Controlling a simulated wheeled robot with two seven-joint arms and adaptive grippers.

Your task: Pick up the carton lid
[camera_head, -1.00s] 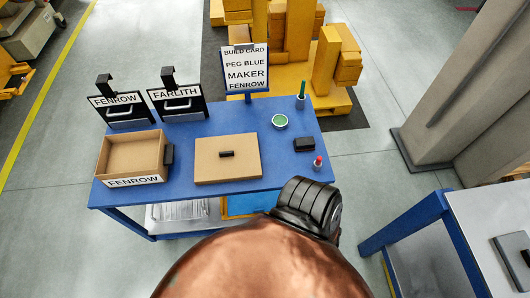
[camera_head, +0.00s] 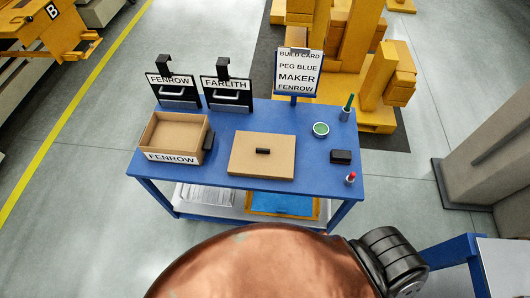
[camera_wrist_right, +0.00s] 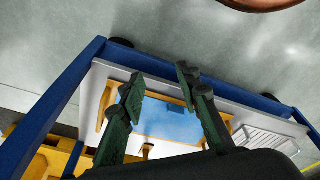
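The carton lid (camera_head: 245,166) is a flat tan cardboard panel with a small black handle (camera_head: 263,151) on top. It lies on the blue table (camera_head: 215,177), right of an open carton (camera_head: 150,146) labelled FENROW. My right gripper (camera_wrist_right: 160,84) shows in its wrist view with two dark green fingers spread apart and nothing between them. Beyond the fingers is the table's lower shelf, with a blue panel (camera_wrist_right: 170,122) in a yellow frame. The lid is not in the wrist view. Neither gripper shows in the head view.
Two black hanging signs (camera_head: 174,90), FENROW and FARLITH, and a build card stand (camera_head: 297,74) are at the back. A green-topped round dish (camera_head: 321,129), a green peg (camera_head: 347,105), a black block (camera_head: 341,157) and a red-tipped peg (camera_head: 351,178) are at the right. A pillar (camera_head: 490,155) stands further right.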

